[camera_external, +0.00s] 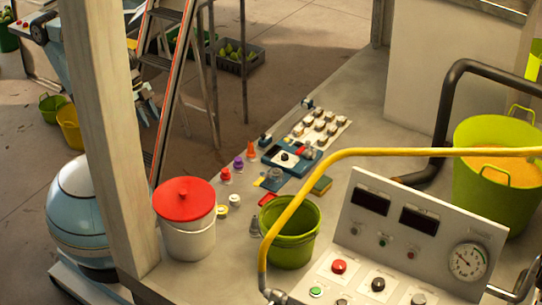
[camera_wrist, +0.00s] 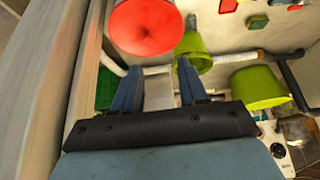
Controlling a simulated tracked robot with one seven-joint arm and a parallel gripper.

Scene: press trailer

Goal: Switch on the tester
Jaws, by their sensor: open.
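A blue box with a dark round knob (camera_external: 286,157) lies on the bench in the external view and looks like a tester, but its markings are too small to read. A grey control panel (camera_external: 434,236) with two dark displays, a round gauge, a red button and other buttons stands at the front right. I cannot tell for sure which is the tester.
A wooden post (camera_external: 112,120) and a stepladder (camera_external: 172,85) stand between my arm and the bench. Small coloured parts (camera_external: 238,163) lie near the blue box.

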